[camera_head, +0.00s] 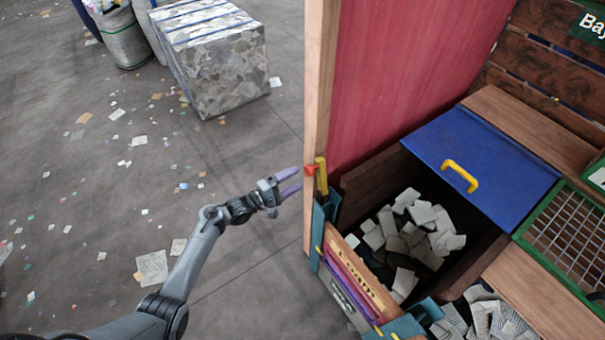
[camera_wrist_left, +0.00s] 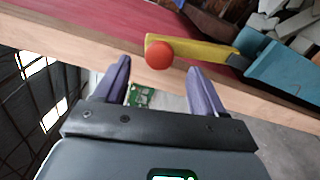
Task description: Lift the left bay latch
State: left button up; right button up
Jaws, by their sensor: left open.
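The bay latch is a yellow lever (camera_head: 321,178) with a red knob (camera_head: 310,170), mounted by the wooden post at the bay's left front corner. In the left wrist view the yellow lever (camera_wrist_left: 195,53) runs from a teal bracket (camera_wrist_left: 270,72) to the red knob (camera_wrist_left: 159,55). My left gripper (camera_head: 289,182) is open and empty, just left of the knob. In the wrist view the knob appears between its two purple fingertips (camera_wrist_left: 158,66); I cannot tell whether they touch it. My right gripper is not in view.
A wooden post (camera_head: 318,70) and red wall stand right behind the latch.

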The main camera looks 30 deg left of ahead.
pick_arm(q)
jog(key=shift+v, duration=1.85)
